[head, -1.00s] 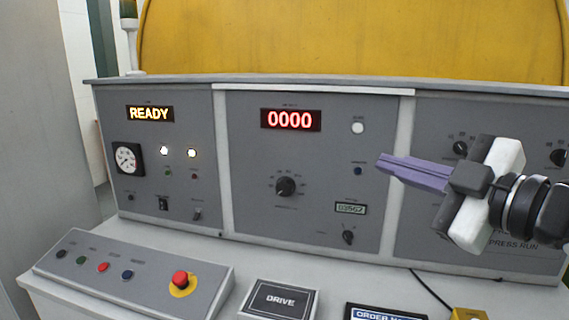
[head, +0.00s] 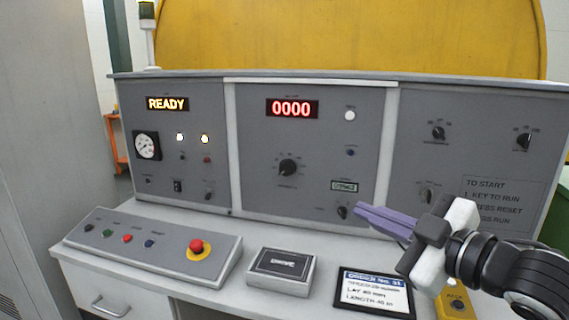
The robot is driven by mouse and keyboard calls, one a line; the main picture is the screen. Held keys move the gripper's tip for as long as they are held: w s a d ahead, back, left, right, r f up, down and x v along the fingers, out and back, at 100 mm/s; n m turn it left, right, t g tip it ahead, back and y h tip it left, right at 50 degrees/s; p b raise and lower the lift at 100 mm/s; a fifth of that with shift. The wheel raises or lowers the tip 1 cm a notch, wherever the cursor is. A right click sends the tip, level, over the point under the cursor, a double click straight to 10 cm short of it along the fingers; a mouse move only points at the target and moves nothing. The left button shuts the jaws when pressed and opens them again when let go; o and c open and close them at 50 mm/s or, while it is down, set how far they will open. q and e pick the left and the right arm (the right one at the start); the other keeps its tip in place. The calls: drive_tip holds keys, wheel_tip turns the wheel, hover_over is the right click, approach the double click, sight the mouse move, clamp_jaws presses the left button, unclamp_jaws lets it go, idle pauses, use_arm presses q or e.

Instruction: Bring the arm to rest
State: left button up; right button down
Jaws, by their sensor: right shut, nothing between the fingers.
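My right gripper (head: 385,220) comes in from the right, its purple fingers shut with nothing between them. It hangs in front of the lower part of the control panel (head: 300,210), above the desk ledge. Its fingertips appear close to a small black knob (head: 343,212) under the green counter; I cannot tell whether they touch it. My left gripper is out of view.
The panel shows READY (head: 167,104) and a red 0000 display (head: 292,108). On the ledge are a button box with a red emergency stop (head: 196,246), a DRIVE box (head: 281,271), an order card (head: 374,293) and a yellow block (head: 456,302).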

drive_tip(key=s+f+m+g+h, duration=0.1)
drive_tip(key=s+f+m, duration=0.25)
drive_tip(key=f, duration=1.05)
drive_tip(key=s+f+m+g+h, duration=0.15)
drive_tip(key=f+m, duration=0.25)
drive_tip(key=f, duration=1.1)
drive_tip(key=s+d+f+m+g+h, duration=0.2)
drive_tip(key=s+f+m+g+h, duration=0.1)
drive_tip(key=s+f, duration=1.7)
drive_tip(key=shift+s+d+f+m+h, duration=0.15)
drive_tip(key=shift+s+d+m+h, duration=0.35)
drive_tip(key=shift+m, duration=0.25)
